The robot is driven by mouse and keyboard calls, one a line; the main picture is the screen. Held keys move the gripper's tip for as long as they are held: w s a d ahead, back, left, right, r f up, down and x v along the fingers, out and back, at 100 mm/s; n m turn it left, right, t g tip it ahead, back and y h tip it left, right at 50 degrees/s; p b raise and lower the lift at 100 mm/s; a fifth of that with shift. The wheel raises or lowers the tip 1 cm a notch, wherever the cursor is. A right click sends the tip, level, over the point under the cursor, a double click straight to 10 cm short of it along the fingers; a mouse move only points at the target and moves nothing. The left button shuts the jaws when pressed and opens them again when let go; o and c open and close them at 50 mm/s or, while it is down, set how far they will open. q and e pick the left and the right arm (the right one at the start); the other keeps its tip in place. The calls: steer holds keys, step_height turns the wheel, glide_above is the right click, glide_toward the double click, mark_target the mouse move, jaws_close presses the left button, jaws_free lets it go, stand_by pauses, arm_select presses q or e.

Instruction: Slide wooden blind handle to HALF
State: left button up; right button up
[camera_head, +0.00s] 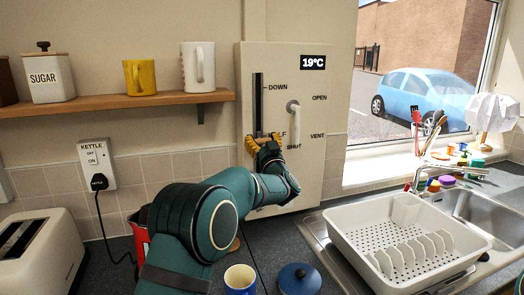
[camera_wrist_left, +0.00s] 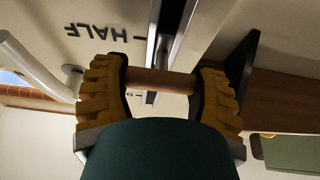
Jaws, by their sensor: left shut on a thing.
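The wooden blind handle (camera_wrist_left: 160,82) is a short light-brown bar. In the left wrist view it lies between the two yellow ridged fingers of my left gripper (camera_wrist_left: 160,88), which is shut on it. In the head view my left gripper (camera_head: 265,143) is at the lower part of the dark vertical slot (camera_head: 258,98) in the cream panel (camera_head: 301,180). There the handle looks about level with the HALF label, whose first letters are hidden. The label (camera_wrist_left: 105,32) shows upside down in the wrist view. DOWN (camera_head: 278,87) marks the slot's upper part. My right gripper is out of view.
A white lever (camera_head: 293,112) with OPEN, VENT and SHUT labels is just right of the slot. A shelf (camera_head: 120,103) with mugs and a sugar jar is at left.

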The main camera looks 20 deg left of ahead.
arm_select(q)
steer(key=shift+f, duration=0.1)
steer(key=o, duration=1.3)
steer(key=shift+o, duration=0.2)
steer(key=v, duration=1.2)
steer(key=shift+s+d, duration=0.1)
